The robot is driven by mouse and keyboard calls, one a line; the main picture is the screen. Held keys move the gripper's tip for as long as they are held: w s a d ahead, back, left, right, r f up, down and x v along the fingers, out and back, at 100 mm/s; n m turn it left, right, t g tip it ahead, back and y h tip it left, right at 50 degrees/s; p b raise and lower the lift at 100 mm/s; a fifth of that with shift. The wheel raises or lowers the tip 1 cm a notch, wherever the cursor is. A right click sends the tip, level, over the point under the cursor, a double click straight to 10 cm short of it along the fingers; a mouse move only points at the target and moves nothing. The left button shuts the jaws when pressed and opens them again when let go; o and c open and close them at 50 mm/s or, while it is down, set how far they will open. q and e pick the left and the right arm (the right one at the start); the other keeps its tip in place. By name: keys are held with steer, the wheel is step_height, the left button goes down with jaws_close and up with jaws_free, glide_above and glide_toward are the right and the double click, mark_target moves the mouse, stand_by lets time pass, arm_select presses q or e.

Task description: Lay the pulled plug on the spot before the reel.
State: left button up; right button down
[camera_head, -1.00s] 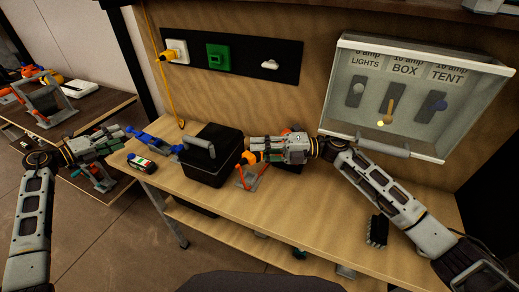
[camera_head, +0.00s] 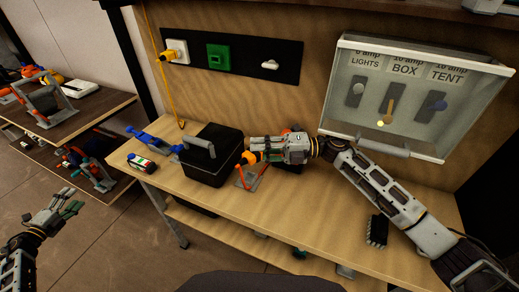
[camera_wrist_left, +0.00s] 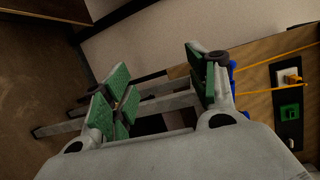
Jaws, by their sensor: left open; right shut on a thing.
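My right gripper (camera_head: 258,157) is shut on an orange plug (camera_head: 248,157), held above the bench beside the black box. Below it on the bench is a red-legged grey frame (camera_head: 249,180), partly hidden by the gripper; I cannot tell whether it is the reel. A similar reel-like red frame (camera_head: 42,102) stands on the table at the left. The spot is not clearly visible. My left gripper (camera_head: 66,208) is open and empty, low at the left, away from the bench. In the left wrist view its green-padded fingers (camera_wrist_left: 160,90) are apart with nothing between them.
The black box (camera_head: 207,165) with a handle, a blue tool (camera_head: 157,141) and a small labelled item (camera_head: 142,163) occupy the bench's left end. The bench front (camera_head: 290,215) is clear. Wall sockets (camera_head: 218,56) and a switch cabinet (camera_head: 400,150) are behind.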

arm_select(q)
steer(key=s+d+f+n+g+y, duration=0.15)
steer(key=s+d+f+n, duration=0.35)
steer(key=f, duration=0.7)
steer(key=s+d+f+n+g+y, duration=0.1)
steer(key=s+d+f+n+g, duration=0.15)
steer(key=d+f, duration=0.7)
steer(key=s+d+f+n+g+y, duration=0.1)
steer(key=s+d+f+n+g, duration=0.3)
steer(key=f, duration=0.9)
steer(key=s+d+f+n+g+h, duration=0.1)
steer(key=s+d+f+g, duration=0.1)
steer(key=s+d+f, duration=0.3)
steer(key=s+d+f+n+g, duration=0.2)
steer(key=s+d+f, duration=0.4)
steer(key=s+d, duration=0.7)
steer(key=s+d+f+n+g+h, duration=0.1)
steer(key=s+d+f+n+g, duration=0.1)
steer(key=s+d+f, duration=0.4)
steer(key=s+d+g, duration=0.1)
steer(key=s+d, duration=0.1)
steer(key=d, duration=0.2)
steer(key=shift+s+d+f+h, duration=0.25)
steer(key=shift+s+d+h, duration=0.1)
steer(key=shift+s+d, duration=0.05)
steer(key=shift+s+n, duration=0.15)
steer(key=shift+n, duration=0.1)
